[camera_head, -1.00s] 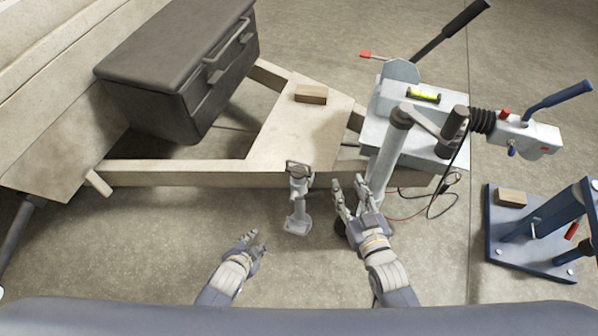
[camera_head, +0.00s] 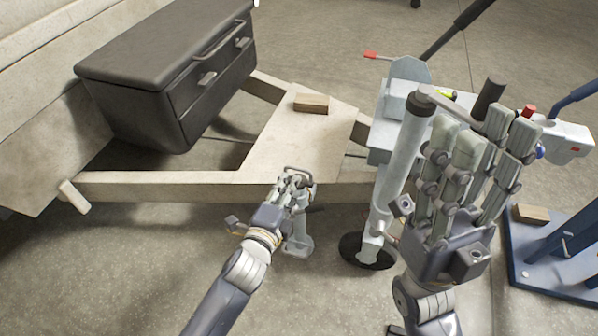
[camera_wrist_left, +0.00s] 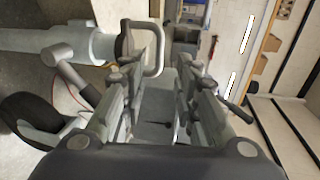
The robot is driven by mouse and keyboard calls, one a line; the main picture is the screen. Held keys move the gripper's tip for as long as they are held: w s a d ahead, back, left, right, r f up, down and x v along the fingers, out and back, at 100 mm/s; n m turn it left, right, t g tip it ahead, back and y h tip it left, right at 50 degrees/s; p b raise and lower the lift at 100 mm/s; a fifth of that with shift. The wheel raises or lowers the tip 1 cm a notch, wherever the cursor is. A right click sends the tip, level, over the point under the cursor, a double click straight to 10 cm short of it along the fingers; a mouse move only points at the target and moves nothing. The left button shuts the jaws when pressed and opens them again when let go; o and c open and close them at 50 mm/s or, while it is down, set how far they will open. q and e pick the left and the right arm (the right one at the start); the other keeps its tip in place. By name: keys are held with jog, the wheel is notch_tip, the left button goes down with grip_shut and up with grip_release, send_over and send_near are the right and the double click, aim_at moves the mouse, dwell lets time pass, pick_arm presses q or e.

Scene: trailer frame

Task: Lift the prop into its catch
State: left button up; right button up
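The prop (camera_head: 297,243) is a pale grey post with a foot plate at the front beam of the trailer frame. It hangs or stands upright there; I cannot tell if its foot touches the floor. My left gripper (camera_head: 294,182) is at its top, by the loop handle, and hides its upper part. In the left wrist view, the fingers (camera_wrist_left: 158,100) are apart and straight, on either side of a grey part, with the loop handle (camera_wrist_left: 160,50) ahead. Firm contact is not visible. My right gripper (camera_head: 483,135) is raised, fingers spread and empty. The catch is not clearly visible.
The jockey wheel's tube (camera_head: 405,150) and black wheel (camera_head: 367,252) stand right of the prop. A blue stand (camera_head: 560,250) is at right. The floor at left front is clear.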

aim_at(299, 168)
pick_arm(q)
jog(key=b+x, duration=0.3)
jog(key=x, duration=0.5)
jog(key=shift+f, duration=0.15)
jog(key=shift+w+d, duration=0.15)
jog(key=shift+w, duration=0.25)
grip_shut()
